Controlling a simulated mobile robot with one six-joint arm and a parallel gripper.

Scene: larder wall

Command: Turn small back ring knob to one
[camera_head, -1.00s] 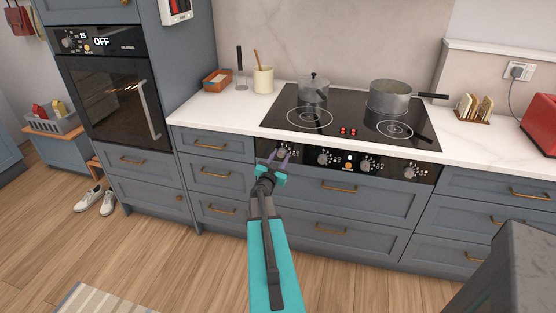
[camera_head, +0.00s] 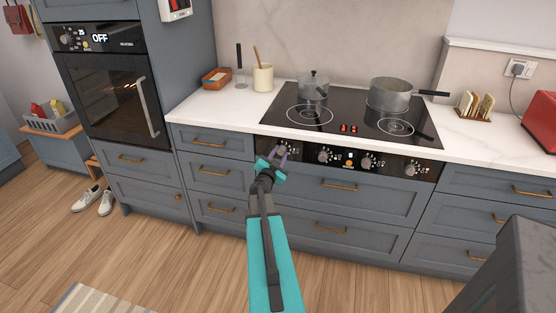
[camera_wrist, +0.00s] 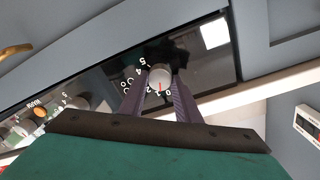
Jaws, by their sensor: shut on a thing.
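A row of round grey knobs sits on the black control strip (camera_head: 385,165) under the hob. My gripper (camera_head: 281,154) is at the leftmost knob (camera_head: 284,149). In the wrist view my gripper (camera_wrist: 159,92) has its two purple fingers shut on either side of this knob (camera_wrist: 159,76). The knob's red mark points at the low numbers, around 1, between 0 and 2; the small print makes the exact setting hard to read. Ring symbols (camera_wrist: 128,82) beside it are too small to tell which ring it serves.
Other knobs stand to the right: one (camera_head: 325,156), another (camera_head: 369,162) and the rightmost (camera_head: 411,168). A lidded pot (camera_head: 313,88) and a saucepan (camera_head: 391,98) stand on the back of the hob (camera_head: 350,112). Red digits (camera_head: 348,128) glow there. Drawer handles (camera_head: 339,187) jut out below.

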